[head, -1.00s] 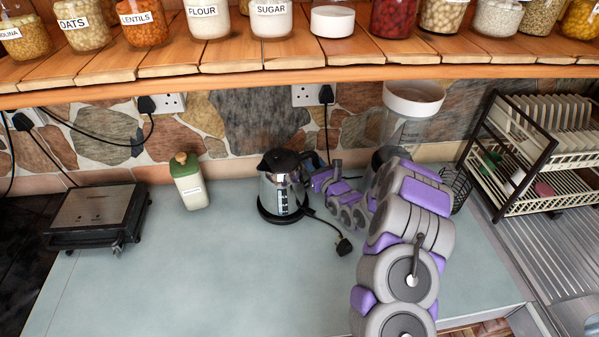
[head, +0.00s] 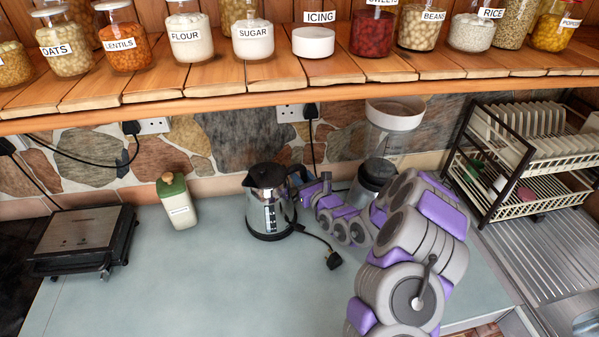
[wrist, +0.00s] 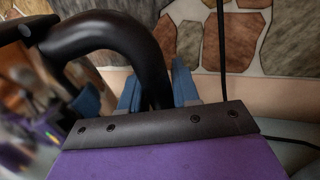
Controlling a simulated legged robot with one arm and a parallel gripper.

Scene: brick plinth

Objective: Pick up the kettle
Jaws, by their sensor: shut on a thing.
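The kettle (head: 269,211) is shiny steel with a black lid and stands upright on the worktop (head: 190,270) in the head view. I cannot tell whether its bottom touches its base. My gripper (head: 300,187) reaches it from the right, at its handle side. In the wrist view the black curved handle (wrist: 112,38) passes between the blue fingers of my gripper (wrist: 155,92), which is shut on it. The kettle's shiny body (wrist: 22,75) fills the left edge there. The lower part of the handle is hidden behind my gripper's dark plate.
A cord with a black plug (head: 333,261) lies right of the kettle. A green-lidded bottle (head: 179,203) and a grill (head: 82,240) stand left. A blender (head: 385,150) and dish rack (head: 520,160) are right. A wooden shelf (head: 200,97) with jars hangs above.

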